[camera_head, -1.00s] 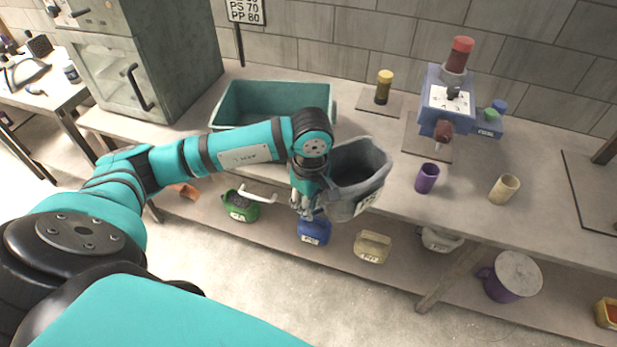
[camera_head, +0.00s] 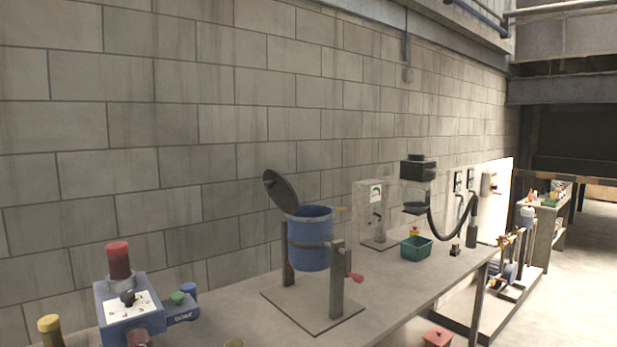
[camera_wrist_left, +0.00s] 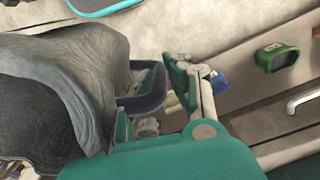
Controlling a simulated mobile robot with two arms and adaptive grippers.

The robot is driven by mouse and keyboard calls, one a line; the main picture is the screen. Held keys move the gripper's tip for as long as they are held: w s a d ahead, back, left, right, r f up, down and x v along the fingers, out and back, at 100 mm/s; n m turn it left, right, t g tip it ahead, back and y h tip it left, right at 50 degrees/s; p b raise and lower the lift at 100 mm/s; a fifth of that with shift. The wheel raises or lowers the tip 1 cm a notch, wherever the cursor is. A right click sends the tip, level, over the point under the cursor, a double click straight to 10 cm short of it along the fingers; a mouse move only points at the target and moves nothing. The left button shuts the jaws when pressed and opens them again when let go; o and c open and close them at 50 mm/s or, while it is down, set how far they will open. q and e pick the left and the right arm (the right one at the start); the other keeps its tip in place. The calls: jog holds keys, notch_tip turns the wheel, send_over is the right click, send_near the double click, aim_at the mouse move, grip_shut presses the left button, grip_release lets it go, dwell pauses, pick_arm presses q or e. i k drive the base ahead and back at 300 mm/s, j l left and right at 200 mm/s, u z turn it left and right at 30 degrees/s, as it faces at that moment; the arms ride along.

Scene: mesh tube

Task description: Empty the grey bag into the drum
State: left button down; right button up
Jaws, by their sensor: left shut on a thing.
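The blue drum (camera_head: 310,243) stands upright in a frame on a base plate on the bench in the head view. Its dark round lid (camera_head: 282,191) is tilted open at the left, and a red-knobbed crank is at its right. The drum's inside is hidden. The grey bag (camera_wrist_left: 95,75) fills the left of the left wrist view, and its contents are not visible. Neither the left gripper nor the bag shows in the head view. My right gripper is in no view.
A blue machine with a red-capped top (camera_head: 130,310) stands left of the drum. Right of it are a clear-fronted device (camera_head: 370,215), a small teal bin (camera_head: 416,248) and a black hose unit. The bench in front of the bin is bare. A green container (camera_wrist_left: 278,57) shows in the wrist view.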

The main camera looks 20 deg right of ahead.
aim_at(310, 235)
jog(key=i+l+z, duration=0.1)
jog(key=l, duration=0.4)
jog(key=i+l, duration=0.2)
jog(key=l, duration=0.25)
jog(key=i+l+z, duration=0.15)
jog(key=l, duration=0.3)
jog(key=i+l+z, duration=0.1)
jog(key=l, duration=0.35)
jog(key=i+l+z, duration=0.1)
jog(key=i+l, duration=0.2)
jog(key=l, duration=0.15)
jog(key=i+l, duration=0.25)
jog(key=l, duration=0.15)
jog(key=i+l+z, duration=0.15)
jog(key=l, duration=0.25)
jog(key=i+l, duration=0.05)
